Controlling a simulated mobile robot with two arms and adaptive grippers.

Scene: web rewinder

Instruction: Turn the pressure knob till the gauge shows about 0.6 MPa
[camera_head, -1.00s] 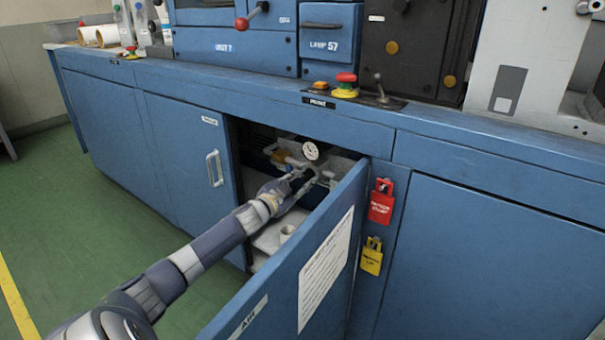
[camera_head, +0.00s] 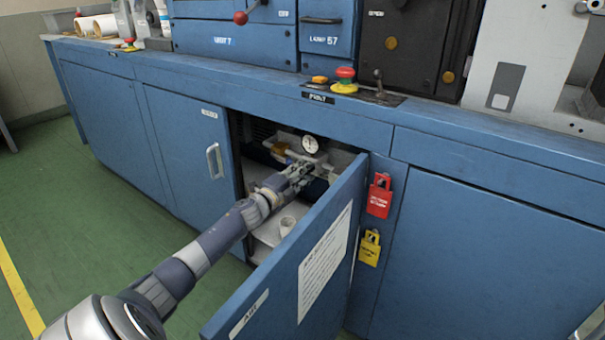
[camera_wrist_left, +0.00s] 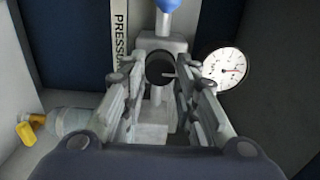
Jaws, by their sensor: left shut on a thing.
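The pressure knob (camera_wrist_left: 160,68) is black and round, on a pale regulator body below the gauge in the open cabinet. My left gripper (camera_head: 303,170) reaches into the cabinet and is shut on the knob, with one finger on each side in the left wrist view (camera_wrist_left: 158,72). The gripper hides the knob in the head view. The round white gauge (camera_head: 310,144) stands just above the gripper. It also shows right of the fingers in the left wrist view (camera_wrist_left: 224,68), with a red mark or needle; its reading is too small to tell. My right gripper is not in view.
The open cabinet door (camera_head: 295,265) stands close to the right of my left arm. A red tag lock (camera_head: 380,196) and a yellow one (camera_head: 369,248) hang right of the opening.

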